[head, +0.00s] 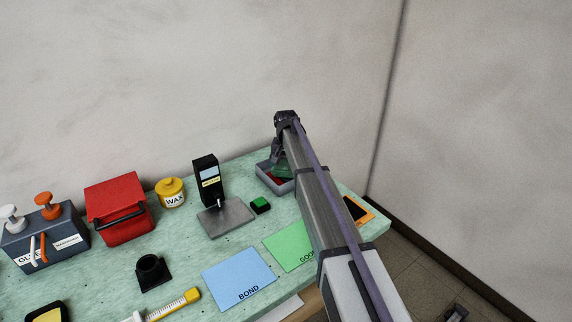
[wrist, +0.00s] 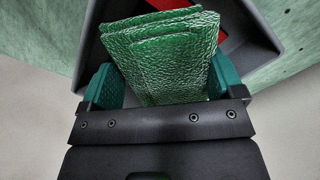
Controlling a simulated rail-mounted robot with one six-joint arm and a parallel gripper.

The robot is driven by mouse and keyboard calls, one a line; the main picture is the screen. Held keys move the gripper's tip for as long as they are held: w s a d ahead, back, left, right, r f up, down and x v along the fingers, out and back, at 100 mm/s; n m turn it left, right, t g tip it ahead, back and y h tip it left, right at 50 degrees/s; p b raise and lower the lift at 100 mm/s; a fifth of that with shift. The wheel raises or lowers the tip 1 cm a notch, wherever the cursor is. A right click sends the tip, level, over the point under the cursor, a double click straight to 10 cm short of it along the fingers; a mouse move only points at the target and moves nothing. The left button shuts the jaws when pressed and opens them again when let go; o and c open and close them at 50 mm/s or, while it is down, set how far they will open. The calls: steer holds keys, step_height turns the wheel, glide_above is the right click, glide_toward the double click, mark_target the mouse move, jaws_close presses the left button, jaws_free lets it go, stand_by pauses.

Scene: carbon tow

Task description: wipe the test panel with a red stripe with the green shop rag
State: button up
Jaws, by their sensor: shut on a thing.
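My gripper (wrist: 166,84) is shut on the green shop rag (wrist: 165,55), a folded, wrinkled bundle between its two teal fingers in the wrist view. In the head view the rag (head: 283,170) shows partly beside my arm, over a grey tray (head: 264,180) at the back right of the bench. Whether the rag touches the tray cannot be told. A dark panel (head: 355,209) lies on an orange mat (head: 367,214) at the right end, partly behind my arm. No red stripe can be made out on it.
Something red (wrist: 238,30) lies in the tray. A green "GOOD" mat (head: 287,245) is partly covered by my arm; a blue "BOND" mat (head: 238,278) lies left of it. A black gauge stand (head: 207,180), a green block (head: 260,205), a wax pot (head: 171,193) and a red box (head: 120,205) stand leftward.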

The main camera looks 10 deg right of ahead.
steer(key=shift+f+b, duration=0.4)
steer(key=shift+f, duration=0.5)
steer(key=shift+f+b, duration=0.6)
steer(key=o, duration=0.6)
steer(key=shift+r+p, duration=0.4)
steer(key=c, duration=0.6)
